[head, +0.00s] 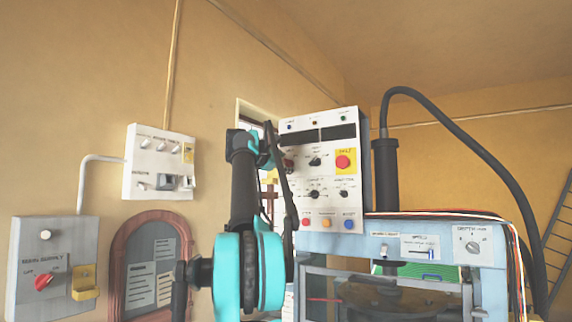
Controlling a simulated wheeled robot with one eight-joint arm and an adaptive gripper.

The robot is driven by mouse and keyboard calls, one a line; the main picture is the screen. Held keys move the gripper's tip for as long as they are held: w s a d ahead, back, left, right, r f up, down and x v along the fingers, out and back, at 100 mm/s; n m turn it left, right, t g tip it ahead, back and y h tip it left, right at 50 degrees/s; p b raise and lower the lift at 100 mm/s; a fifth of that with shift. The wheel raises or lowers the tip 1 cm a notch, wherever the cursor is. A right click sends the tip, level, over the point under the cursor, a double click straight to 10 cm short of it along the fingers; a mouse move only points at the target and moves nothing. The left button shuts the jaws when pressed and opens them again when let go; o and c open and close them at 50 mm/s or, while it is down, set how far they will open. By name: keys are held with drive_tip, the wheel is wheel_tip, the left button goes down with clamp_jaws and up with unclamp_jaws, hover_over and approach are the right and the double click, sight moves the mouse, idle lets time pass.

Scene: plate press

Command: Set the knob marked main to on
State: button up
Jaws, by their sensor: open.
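The main supply box (86,232) is a grey box on the wall at the lower left of the head view. Its red knob (44,281) sits under lettering that seems to read main supply, with an off mark at its upper left. The knob is tilted, and I cannot tell surely which mark it points to. A round pale lamp or button (44,235) is above it and a yellow bracket (85,282) is to its right. My teal and black arm stands right of the box, well apart from the knob. My gripper cannot be made out in this view.
A white switch panel (145,183) hangs above the box. An arched notice board (118,270) is beside it. A tall control panel (298,190) with knobs and buttons stands behind my arm. The press (345,242) with its thick black hose (450,137) fills the right.

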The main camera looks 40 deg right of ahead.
drive_tip(key=shift+w+d, duration=0.2)
drive_tip(key=shift+d, duration=0.2)
drive_tip(key=c, duration=1.1)
drive_tip(key=shift+m, duration=0.3)
drive_tip(key=m, duration=0.6)
drive_tip(key=shift+f, duration=0.2)
drive_tip(key=m, duration=0.3)
drive_tip(key=shift+m, duration=0.4)
drive_tip(key=shift+f+m, duration=0.15)
drive_tip(key=shift+m, duration=1.75)
